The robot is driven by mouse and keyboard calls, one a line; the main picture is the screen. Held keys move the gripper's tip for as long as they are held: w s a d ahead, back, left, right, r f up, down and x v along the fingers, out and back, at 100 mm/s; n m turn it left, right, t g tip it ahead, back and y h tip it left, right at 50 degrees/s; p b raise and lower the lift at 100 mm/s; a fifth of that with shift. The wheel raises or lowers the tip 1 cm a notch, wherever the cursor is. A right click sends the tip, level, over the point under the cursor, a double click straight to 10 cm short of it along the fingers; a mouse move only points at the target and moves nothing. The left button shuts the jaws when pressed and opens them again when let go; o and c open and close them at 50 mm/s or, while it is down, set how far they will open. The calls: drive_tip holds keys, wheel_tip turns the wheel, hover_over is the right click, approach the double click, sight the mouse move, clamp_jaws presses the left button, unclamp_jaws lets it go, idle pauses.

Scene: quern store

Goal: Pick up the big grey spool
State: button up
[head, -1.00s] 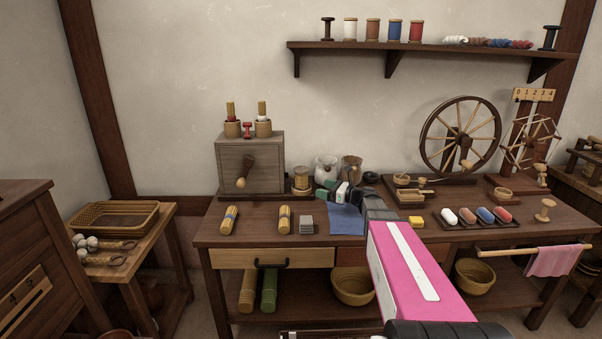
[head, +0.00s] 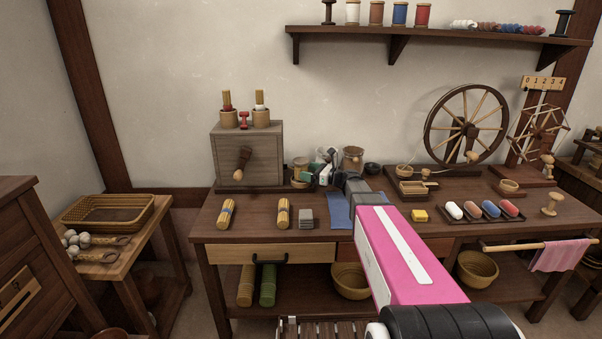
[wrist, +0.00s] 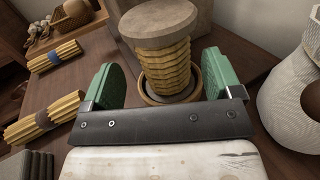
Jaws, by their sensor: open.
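The big spool (wrist: 165,60) has greyish round ends and straw-coloured thread wound in ridges. It stands upright in a round, shallow holder (wrist: 145,97). In the head view the spool (head: 300,164) is on the workbench, right of the grey wooden box, partly hidden by a green finger. My gripper (wrist: 160,78) is open, its two green finger pads apart, one on each side of the spool in the wrist view. The pads look nearer to the camera than the spool; I cannot tell whether they touch it. In the head view my gripper (head: 318,168) reaches it from the right.
A grey wooden box with a crank (head: 246,155) stands left of the spool. A pale jug (wrist: 300,85) is close on the right in the wrist view. Straw bundles (head: 226,214) and a grey block (head: 306,217) lie in front. A spinning wheel (head: 466,125) stands farther right.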

sight(301, 168)
drive_tip(key=x, duration=0.4)
drive_tip(key=shift+w+r, duration=0.1)
drive_tip(key=shift+w, duration=0.15)
drive_tip(key=c, duration=1.1)
drive_tip(key=shift+o, duration=0.2)
